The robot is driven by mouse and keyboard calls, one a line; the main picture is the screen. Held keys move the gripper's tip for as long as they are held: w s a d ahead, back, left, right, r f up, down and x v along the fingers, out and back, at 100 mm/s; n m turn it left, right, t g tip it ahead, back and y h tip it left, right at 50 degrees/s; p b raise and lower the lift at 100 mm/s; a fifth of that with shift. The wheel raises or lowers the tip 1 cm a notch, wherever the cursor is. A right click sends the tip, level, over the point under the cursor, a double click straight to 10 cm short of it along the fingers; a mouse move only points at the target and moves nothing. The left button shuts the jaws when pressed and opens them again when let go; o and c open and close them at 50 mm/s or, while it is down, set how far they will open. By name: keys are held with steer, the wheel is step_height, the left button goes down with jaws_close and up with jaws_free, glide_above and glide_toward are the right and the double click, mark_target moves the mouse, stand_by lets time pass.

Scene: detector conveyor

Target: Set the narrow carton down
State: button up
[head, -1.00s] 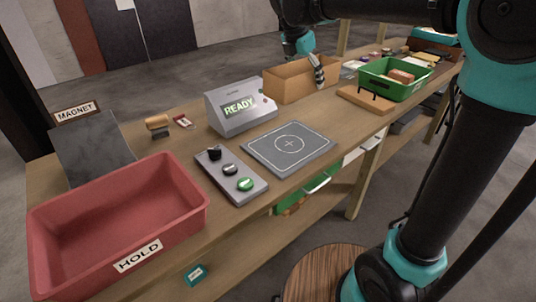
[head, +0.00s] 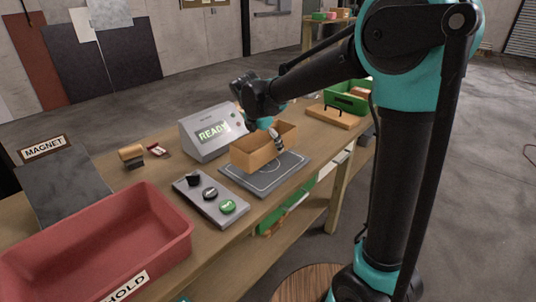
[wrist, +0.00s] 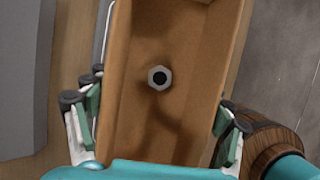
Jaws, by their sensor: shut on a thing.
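The narrow carton (head: 255,160) is an open brown box. It is over the grey plate (head: 286,172) with the white ring, roughly level; I cannot tell whether its base touches the plate. My gripper (wrist: 160,122) is shut across the carton, with a green-padded finger at each long side in the wrist view. A grey hexagonal nut-like part (wrist: 160,78) with a dark hole lies inside the carton.
The grey READY unit (head: 212,131) stands just behind left. A button panel (head: 207,193) is to the left of the plate. The red HOLD bin (head: 160,245) is front left. A green crate (head: 347,101) and a wooden board (head: 334,117) are to the right.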

steer(key=shift+f, duration=2.2)
steer(key=o, duration=1.2)
steer(key=shift+f, duration=0.15)
steer(key=shift+c, duration=0.2)
steer(key=v, duration=1.2)
steer(key=shift+s, duration=0.1)
steer(key=s+d+f+m+y, duration=0.1)
steer(key=s+d+f+m, duration=0.25)
steer(key=d+m, duration=0.3)
steer(key=s+d+f+m, duration=0.3)
steer(key=d+f+m, duration=0.25)
steer(key=d, duration=0.25)
steer(key=s+d+f+m+y, duration=0.1)
steer(key=s+d+f+m, duration=0.3)
steer(key=d+m, duration=0.3)
steer(key=s+d+f+m, duration=0.5)
steer(key=s+f+m, duration=0.1)
steer(key=m, duration=0.3)
steer(key=shift+s+d+t+y, duration=0.25)
steer(key=shift+s+t+y, duration=0.15)
steer(key=shift+s, duration=0.45)
